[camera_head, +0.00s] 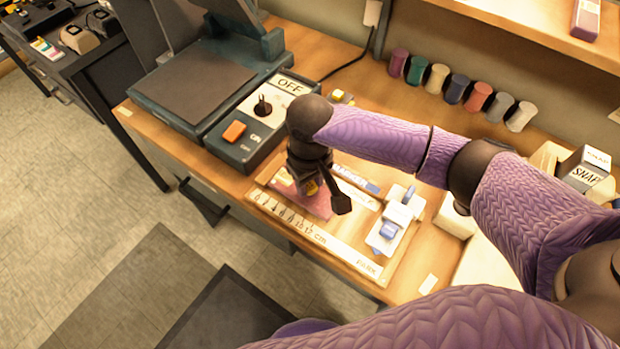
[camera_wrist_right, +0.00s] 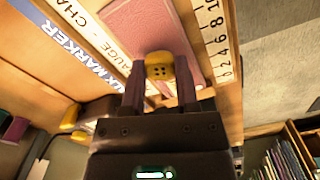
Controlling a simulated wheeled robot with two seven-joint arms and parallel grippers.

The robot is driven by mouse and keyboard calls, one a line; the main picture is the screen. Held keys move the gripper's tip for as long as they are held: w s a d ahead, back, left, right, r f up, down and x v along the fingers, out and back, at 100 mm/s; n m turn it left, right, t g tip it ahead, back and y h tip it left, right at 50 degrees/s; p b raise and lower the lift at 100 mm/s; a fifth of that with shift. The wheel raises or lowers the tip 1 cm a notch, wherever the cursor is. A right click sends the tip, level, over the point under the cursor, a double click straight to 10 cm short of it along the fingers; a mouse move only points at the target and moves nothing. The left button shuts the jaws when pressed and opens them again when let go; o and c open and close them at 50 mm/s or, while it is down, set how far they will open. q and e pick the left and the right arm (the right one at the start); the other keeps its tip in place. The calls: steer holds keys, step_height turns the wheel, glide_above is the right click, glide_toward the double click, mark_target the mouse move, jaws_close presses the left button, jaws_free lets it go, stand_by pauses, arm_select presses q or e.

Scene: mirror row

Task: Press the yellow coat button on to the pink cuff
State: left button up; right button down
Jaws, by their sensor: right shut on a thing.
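The yellow coat button (camera_wrist_right: 160,72), round with small holes, is between the two dark fingers of my right gripper (camera_wrist_right: 160,86) in the right wrist view. In the head view my right gripper (camera_head: 309,189) points down over the board, with a bit of yellow at its tips. The pink cuff (camera_wrist_right: 140,32) lies flat on the board just beyond the fingertips; it also shows in the head view (camera_head: 318,205), partly hidden by the gripper. The button overlaps the cuff's edge in the wrist view; I cannot tell whether they touch. My left gripper is not in view.
The wooden board has a centimetre ruler (camera_head: 320,239) along its front and a white-and-blue device (camera_head: 395,221) at right. A press with an OFF switch box (camera_head: 262,115) stands at left. Several thread spools (camera_head: 457,88) line the back. A SNAP box (camera_head: 587,169) is far right.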

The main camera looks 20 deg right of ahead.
steer(key=shift+f, duration=0.5)
stand_by(0.5)
stand_by(0.4)
steer(key=shift+c, duration=1.4)
jaws_free()
